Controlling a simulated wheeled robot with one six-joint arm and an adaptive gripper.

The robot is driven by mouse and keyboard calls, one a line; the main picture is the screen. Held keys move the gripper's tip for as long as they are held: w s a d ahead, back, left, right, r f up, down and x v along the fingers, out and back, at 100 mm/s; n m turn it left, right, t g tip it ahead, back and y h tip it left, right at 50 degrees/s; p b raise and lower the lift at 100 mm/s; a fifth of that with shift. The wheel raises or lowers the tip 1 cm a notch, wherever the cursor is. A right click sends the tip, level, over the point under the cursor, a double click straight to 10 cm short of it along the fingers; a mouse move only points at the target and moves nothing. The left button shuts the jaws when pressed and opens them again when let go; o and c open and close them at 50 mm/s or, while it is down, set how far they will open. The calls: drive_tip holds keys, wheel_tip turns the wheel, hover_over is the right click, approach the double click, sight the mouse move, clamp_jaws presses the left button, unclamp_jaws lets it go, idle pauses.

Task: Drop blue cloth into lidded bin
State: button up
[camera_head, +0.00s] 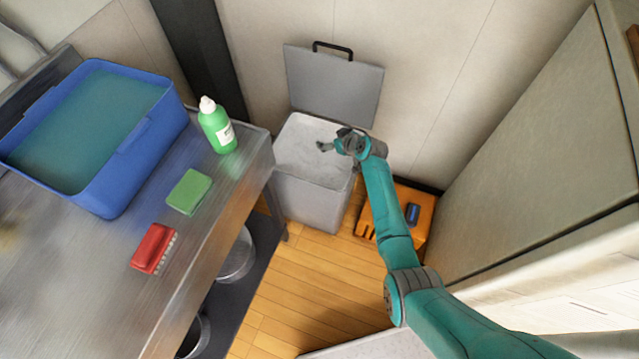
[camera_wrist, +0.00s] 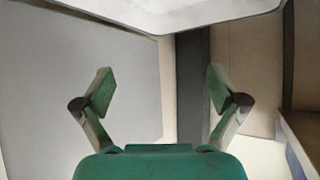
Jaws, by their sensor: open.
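The grey bin (camera_head: 312,203) stands on the floor against the wall, just right of the steel table. Its lid (camera_head: 338,88) with a black handle is up, leaning back at the wall. My gripper (camera_head: 322,146) is over the open bin. In the wrist view my gripper (camera_wrist: 160,85) has its two fingers wide apart with nothing between them. A grey panel, which looks like the lid (camera_wrist: 80,90), fills the left of that view. Part of the bin's inside is hidden by my gripper.
The steel table (camera_head: 225,215) holds a blue tub (camera_head: 150,135), a green bottle (camera_head: 217,127), a green sponge (camera_head: 189,192) and a red brush (camera_head: 152,247). An orange box (camera_head: 421,232) with a small dark blue item (camera_head: 412,213) stands right of the bin.

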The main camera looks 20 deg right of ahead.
drive_tip(key=shift+v, duration=1.6)
drive_tip(key=s+a+f+m+t+h, duration=0.1)
drive_tip(key=s+f+m+h, duration=0.1)
drive_tip(key=s, duration=1.6)
drive_tip(key=s+a+f+m+t+h, duration=0.1)
drive_tip(key=s, duration=1.7)
drive_tip(key=s+a+r+m+t, duration=0.1)
drive_tip(key=s+r+t, duration=0.1)
drive_tip(key=s+r, duration=1.9)
wheel_tip(320, 180, up, 4)
drive_tip(key=shift+s+r+t+h, duration=0.1)
drive_tip(key=shift+s+t+h, duration=0.2)
drive_tip(key=shift+s+t, duration=0.1)
drive_tip(key=shift+a, duration=0.15)
